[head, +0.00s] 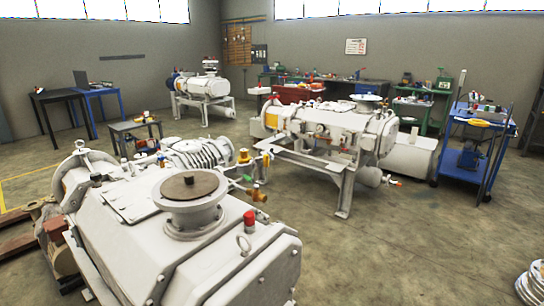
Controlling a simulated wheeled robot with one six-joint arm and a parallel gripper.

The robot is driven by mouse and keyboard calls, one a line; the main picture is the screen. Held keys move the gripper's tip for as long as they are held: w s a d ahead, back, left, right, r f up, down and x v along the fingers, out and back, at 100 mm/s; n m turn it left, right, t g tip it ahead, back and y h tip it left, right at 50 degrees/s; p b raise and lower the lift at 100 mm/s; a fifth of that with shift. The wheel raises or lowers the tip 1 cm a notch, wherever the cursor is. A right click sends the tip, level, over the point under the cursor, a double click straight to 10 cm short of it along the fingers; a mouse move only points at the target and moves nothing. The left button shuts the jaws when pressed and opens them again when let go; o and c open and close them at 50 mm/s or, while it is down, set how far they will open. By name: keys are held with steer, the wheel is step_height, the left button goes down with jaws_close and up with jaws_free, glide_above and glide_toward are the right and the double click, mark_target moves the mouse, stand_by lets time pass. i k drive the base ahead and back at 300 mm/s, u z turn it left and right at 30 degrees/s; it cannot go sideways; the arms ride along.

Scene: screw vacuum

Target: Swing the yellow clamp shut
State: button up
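No yellow clamp can be made out for certain in the head view. Small yellow parts (243,155) show near the ribbed end of the big white vacuum pump (150,255), with another yellow piece (267,159) just to their right. They are too small to tell whether any is a clamp, or open or shut. A yellow band (271,119) also shows on the second white machine (330,125). My gripper is not in view.
The pump fills the lower left, with a round flange (190,186) and red cap (249,218) on top. A blue cart (468,170) stands at right and a small grey cart (137,128) at left. The floor (420,240) at lower right is mostly clear.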

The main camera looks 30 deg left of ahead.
mark_target(263, 161)
steer(key=u, duration=0.15)
steer(key=i, duration=0.8)
steer(key=u, duration=1.1)
steer(key=i, duration=0.7)
steer(key=u, duration=0.7)
